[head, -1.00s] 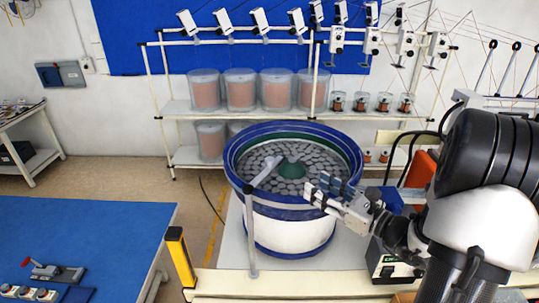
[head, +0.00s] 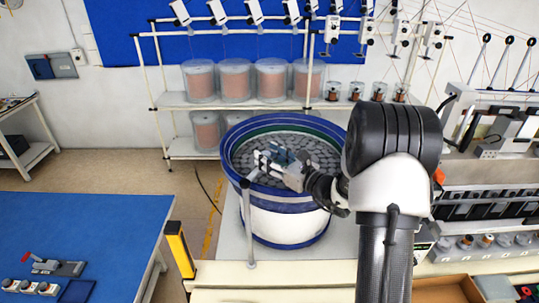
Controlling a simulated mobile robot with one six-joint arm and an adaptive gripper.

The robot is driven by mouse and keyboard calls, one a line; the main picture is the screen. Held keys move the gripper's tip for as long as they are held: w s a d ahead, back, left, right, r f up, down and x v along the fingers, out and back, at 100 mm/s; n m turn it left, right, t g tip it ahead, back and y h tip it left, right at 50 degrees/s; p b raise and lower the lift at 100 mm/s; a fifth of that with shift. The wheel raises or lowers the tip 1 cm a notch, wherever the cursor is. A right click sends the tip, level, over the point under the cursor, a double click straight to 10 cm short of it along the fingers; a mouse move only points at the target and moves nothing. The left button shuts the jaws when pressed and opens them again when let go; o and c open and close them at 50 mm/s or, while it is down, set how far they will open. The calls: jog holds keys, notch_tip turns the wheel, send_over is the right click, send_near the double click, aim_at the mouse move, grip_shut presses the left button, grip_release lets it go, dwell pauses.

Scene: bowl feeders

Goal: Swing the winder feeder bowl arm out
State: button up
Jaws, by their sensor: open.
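The feeder bowl (head: 283,226) is a large round drum with a blue rim and white lower wall, filled with many flat grey pieces. A thin light-grey post (head: 249,228) stands at its front left. The bowl arm (head: 249,179) runs from the top of this post inward over the rim; only its post end shows clearly. My gripper (head: 261,164) is open above the left part of the bowl, its fingers pointing left beside the bowl arm. The gripper covers the arm's inner end. I cannot tell whether the fingers touch it or lie around it.
A yellow-and-black post (head: 180,250) stands left of the bowl's platform. A blue-topped table (head: 75,235) is at the left. Shelves with copper spools (head: 235,80) stand behind the bowl, and a winding machine (head: 490,190) is at the right. Open floor shows left of the bowl.

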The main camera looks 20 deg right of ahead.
jog(key=shift+w, duration=0.1)
jog(key=shift+c, duration=0.4)
grip_shut()
dwell(0.4)
